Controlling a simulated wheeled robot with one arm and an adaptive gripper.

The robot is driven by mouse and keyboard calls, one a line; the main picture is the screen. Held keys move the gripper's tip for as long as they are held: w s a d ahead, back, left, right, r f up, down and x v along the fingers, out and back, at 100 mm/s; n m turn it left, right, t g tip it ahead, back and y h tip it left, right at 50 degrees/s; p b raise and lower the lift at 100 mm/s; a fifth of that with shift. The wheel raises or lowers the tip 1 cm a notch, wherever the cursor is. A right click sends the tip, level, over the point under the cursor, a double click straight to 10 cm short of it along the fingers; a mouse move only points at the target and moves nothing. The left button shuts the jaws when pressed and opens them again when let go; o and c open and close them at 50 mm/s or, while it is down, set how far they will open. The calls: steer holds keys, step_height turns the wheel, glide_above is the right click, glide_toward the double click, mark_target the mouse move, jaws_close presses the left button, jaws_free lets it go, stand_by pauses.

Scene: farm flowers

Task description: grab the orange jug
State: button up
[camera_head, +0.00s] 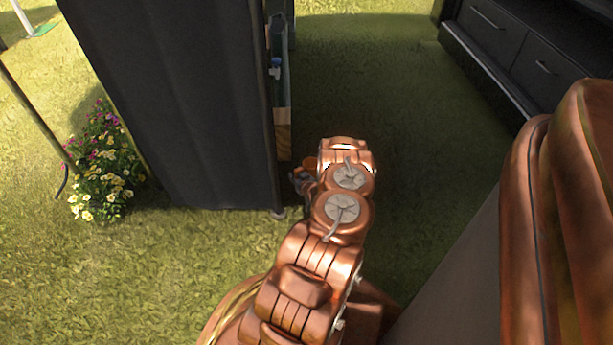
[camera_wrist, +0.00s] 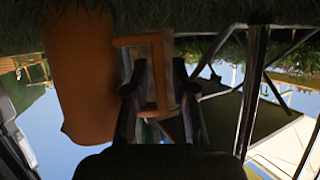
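The orange jug (camera_wrist: 80,80) fills the left part of the wrist view, which looks upside down, with grass at the top and sky at the bottom. Its squared loop handle (camera_wrist: 160,80) points right, toward the picture's middle. My gripper (camera_wrist: 160,66) is open. Its two dark fingers stand apart, with the handle's outer bar showing between them; I cannot tell whether either finger touches it. In the head view my arm hides most of the gripper, beside the dark panel. A small orange patch there may be the jug, but I cannot tell.
A tall dark fabric panel (camera_head: 170,90) stands left of my arm. Yellow and pink flowers (camera_head: 103,170) grow at its left. A dark drawer cabinet (camera_head: 535,50) stands at the upper right. Open grass (camera_head: 410,100) lies between. Dark metal poles (camera_wrist: 252,90) show right in the wrist view.

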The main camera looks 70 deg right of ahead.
jaws_close()
stand_by(0.3)
